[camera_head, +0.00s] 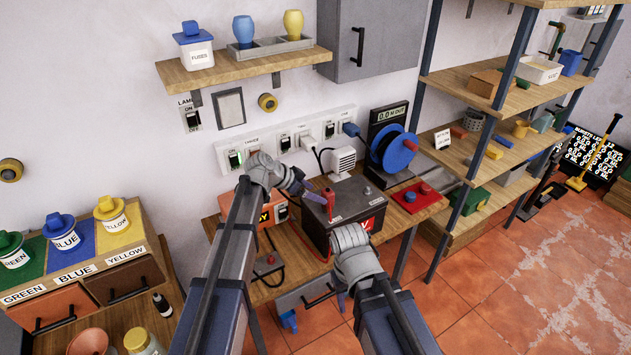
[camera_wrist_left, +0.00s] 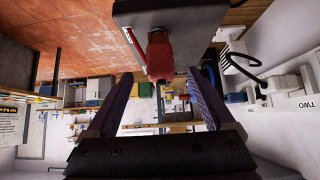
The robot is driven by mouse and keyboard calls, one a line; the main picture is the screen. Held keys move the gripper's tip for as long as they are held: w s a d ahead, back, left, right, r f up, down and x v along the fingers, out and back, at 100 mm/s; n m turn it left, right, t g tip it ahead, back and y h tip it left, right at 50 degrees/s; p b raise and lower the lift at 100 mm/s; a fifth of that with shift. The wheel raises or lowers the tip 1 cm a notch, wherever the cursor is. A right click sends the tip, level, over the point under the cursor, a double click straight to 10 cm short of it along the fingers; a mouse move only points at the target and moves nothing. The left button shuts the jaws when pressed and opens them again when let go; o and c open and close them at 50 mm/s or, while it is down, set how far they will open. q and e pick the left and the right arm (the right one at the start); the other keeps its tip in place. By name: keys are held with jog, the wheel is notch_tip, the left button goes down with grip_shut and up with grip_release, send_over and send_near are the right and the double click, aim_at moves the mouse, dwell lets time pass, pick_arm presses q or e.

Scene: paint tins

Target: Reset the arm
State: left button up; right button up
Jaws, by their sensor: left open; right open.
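My left gripper (camera_head: 308,190) is open and empty, above the left side of a black battery-like box (camera_head: 345,222) on the wooden bench. A red clamp or terminal (camera_head: 330,203) stands on the box, close to the gripper's fingers. In the left wrist view the two purple fingers are spread apart (camera_wrist_left: 157,98), with the red clamp (camera_wrist_left: 160,57) just beyond and above the gap between them. My right gripper (camera_head: 340,300) is low in front of the bench, mostly hidden by its own wrist, and no object shows in it.
A wall socket strip (camera_head: 285,137) with plugs runs behind the bench (camera_head: 425,212). Paint tins (camera_head: 65,232) stand at left. Shelving (camera_head: 470,80) rises at right.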

pick_arm(q)
jog(key=s+a+f+n+g+y, duration=0.1)
jog(key=s+a+f+n+y, duration=0.2)
jog(key=s, duration=0.6)
jog(key=s+a+f+n+g+y, duration=0.1)
jog(key=s+a+n+g+y, duration=0.1)
jog(key=s+a+n, duration=0.5)
jog(key=s+a+f+n+g+y, duration=0.1)
jog(key=s+a+f+y, duration=0.15)
jog(key=s, duration=0.85)
jog(key=s+d+f+m+b, duration=0.1)
jog(key=s+d, duration=0.1)
jog(key=d, duration=0.4)
jog(key=s+d+f+m+g+y+b, duration=0.1)
jog(key=s+d+f+m+b, duration=0.1)
jog(key=d, duration=0.4)
jog(key=shift+s+m, duration=0.3)
jog(key=shift+s, duration=0.15)
